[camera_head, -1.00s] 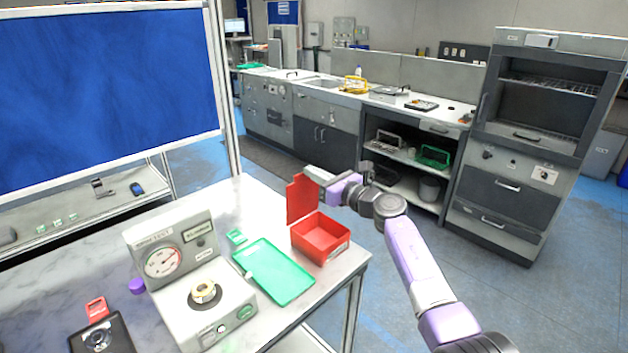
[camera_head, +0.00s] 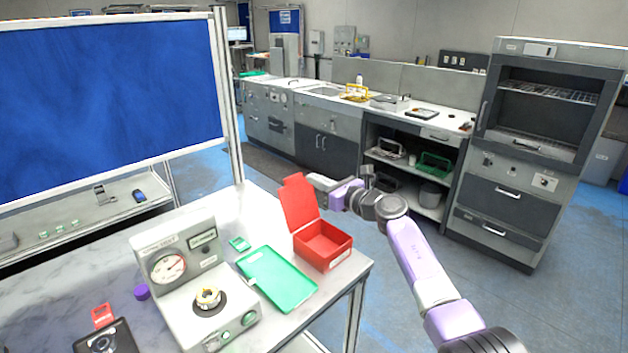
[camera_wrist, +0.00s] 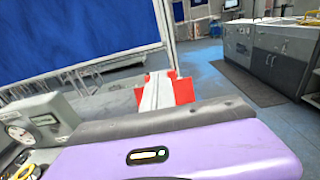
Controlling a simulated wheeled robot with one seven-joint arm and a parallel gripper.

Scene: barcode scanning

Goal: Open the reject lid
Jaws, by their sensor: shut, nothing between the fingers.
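The red reject box (camera_head: 323,244) stands near the table's right corner. Its red lid (camera_head: 298,205) is open, raised above the box and leaning back past upright. My gripper (camera_head: 314,180) is shut and empty at the right of the lid's upper part; whether it touches the lid, I cannot tell. In the wrist view, the shut fingers (camera_wrist: 158,78) point forward, with red parts of the lid (camera_wrist: 183,92) showing beside them. The rest of the lid is hidden there.
A green tray (camera_head: 277,279) lies left of the red box. A grey gauge machine (camera_head: 180,243) with a ring on its plate stands further left, with a dark device (camera_head: 103,339) in front. A blue panel (camera_head: 110,100) rises behind the table.

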